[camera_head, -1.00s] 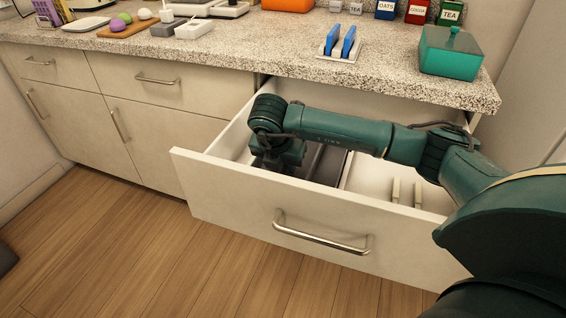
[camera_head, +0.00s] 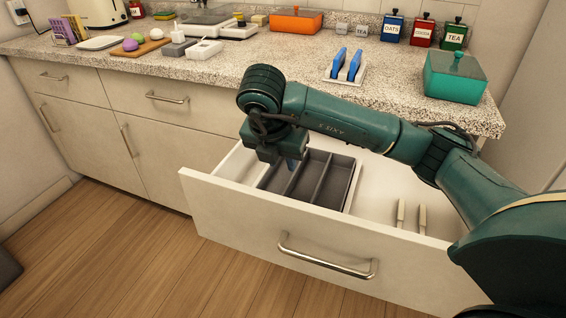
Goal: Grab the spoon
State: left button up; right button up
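My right gripper (camera_head: 284,160) is above the left part of the open drawer (camera_head: 250,214), pointing down over a dark grey divided tray (camera_head: 346,182). My own wrist hides most of its fingers, so I cannot tell whether they are open or shut. No spoon can be clearly made out. The visible tray compartments look empty, with the left end partly hidden. My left gripper is out of view.
Two cream-handled utensils (camera_head: 422,218) lie in the drawer right of the tray. The speckled counter (camera_head: 250,65) overhangs behind. On it are a rack with blue items (camera_head: 345,68), a green box (camera_head: 455,76), labelled canisters (camera_head: 422,32) and an orange container (camera_head: 296,20).

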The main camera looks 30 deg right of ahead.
aim_at(422, 208)
jog(key=k+l, duration=0.5)
jog(key=l, duration=0.15)
jog(key=k+l, duration=0.5)
jog(key=l, duration=0.15)
jog(key=k+l, duration=0.5)
jog(key=l, duration=0.15)
